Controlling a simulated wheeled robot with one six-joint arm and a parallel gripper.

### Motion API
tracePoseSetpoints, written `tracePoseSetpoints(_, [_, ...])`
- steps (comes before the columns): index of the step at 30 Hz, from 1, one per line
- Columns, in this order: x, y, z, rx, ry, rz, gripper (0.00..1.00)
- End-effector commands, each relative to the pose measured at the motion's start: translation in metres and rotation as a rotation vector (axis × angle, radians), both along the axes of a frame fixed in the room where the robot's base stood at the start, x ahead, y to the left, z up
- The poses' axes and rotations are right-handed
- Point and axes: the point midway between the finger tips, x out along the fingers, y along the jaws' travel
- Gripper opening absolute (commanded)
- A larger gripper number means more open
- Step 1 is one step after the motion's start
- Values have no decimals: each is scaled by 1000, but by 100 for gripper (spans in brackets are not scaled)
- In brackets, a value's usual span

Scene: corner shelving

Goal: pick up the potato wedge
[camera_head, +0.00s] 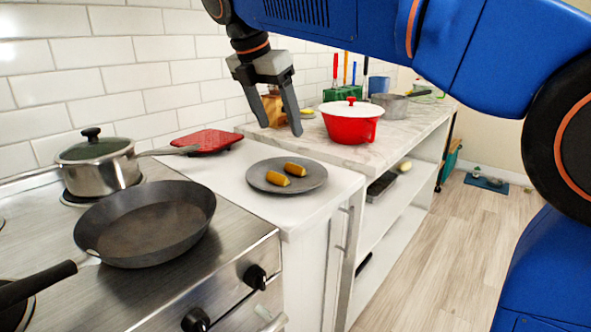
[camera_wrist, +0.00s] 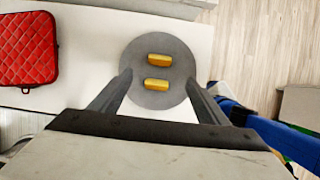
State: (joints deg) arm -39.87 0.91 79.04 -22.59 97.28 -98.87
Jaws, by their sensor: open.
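Two yellow-brown potato wedges lie apart on a round grey plate (camera_head: 256,184) on the white counter. In the head view one wedge (camera_head: 295,169) is farther back and the other wedge (camera_head: 277,179) is nearer the stove. In the wrist view one wedge (camera_wrist: 158,57) shows above the other wedge (camera_wrist: 157,85), both near the middle of the plate (camera_wrist: 136,65). My gripper (camera_head: 283,131) is open and empty, fingers pointing down, above the counter and apart from the plate. In the wrist view my gripper (camera_wrist: 160,82) has its fingers to either side of the plate's lower part.
A red quilted pad (camera_head: 208,141) lies left of the plate. A lidded pot (camera_head: 100,163) and a dark frying pan (camera_head: 146,222) stand on the stove. A red pot (camera_head: 351,122) with a white lid stands on the raised marble counter behind. White counter around the plate is clear.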

Motion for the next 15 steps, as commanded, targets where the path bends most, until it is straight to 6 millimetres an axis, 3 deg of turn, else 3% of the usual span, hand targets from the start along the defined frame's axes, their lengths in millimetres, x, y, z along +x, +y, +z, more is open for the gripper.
tracePoseSetpoints(9, [15,-16,-51,-1,1,-3,69])
tracePoseSetpoints(15, [20,-20,-67,0,0,-1,69])
